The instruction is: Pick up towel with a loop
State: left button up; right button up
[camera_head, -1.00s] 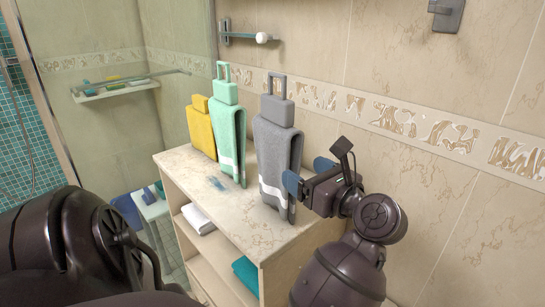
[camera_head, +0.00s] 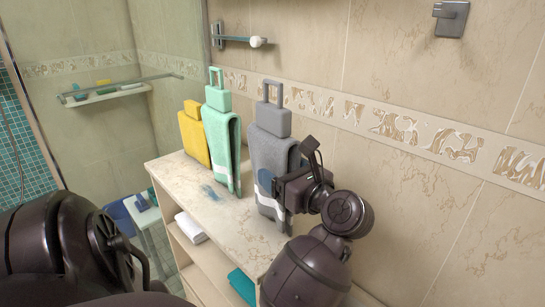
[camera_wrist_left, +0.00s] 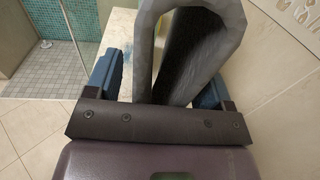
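My left gripper (camera_head: 280,182) is open at the grey towel's lower right side. In the left wrist view its blue fingers (camera_wrist_left: 155,85) lie on either side of the grey towel (camera_wrist_left: 190,50); the right finger is partly hidden. My right gripper is out of view.
The towels stand on a pale shelf unit (camera_head: 222,222) against a tiled wall. A white towel (camera_head: 191,228) and a teal towel (camera_head: 243,285) lie on lower shelves. A wall bar (camera_head: 240,39) is above, and a hook (camera_head: 450,17) at upper right.

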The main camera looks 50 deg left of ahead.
pick_arm(q)
jog(key=c, duration=1)
jog(key=shift+o, duration=0.2)
